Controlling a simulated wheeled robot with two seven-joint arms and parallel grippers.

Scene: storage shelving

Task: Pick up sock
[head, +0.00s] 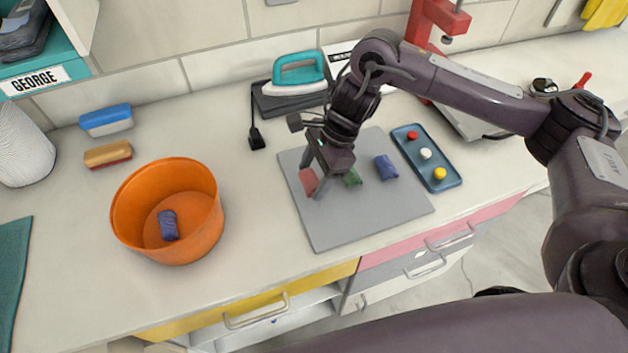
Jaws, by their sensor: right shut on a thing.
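Small rolled bundles that look like socks lie on a grey mat (335,228): a red sock (308,178), a green sock (353,178) and a blue sock (386,167). My right gripper (314,184) points down over the left part of the mat, its fingers around the red sock and shut on it. The red sock is low, at or near the mat; I cannot tell if it touches. The green sock is just right of the fingers. A dark blue sock (168,225) lies inside the orange bowl (140,240). My left gripper is not in view.
A teal iron (298,75) on a dark base stands behind the mat. A blue tray (443,184) with red, white and yellow pieces lies right of it. Blue-white (106,120) and orange-brown (108,155) brushes lie behind the bowl. Counter between bowl and mat is clear.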

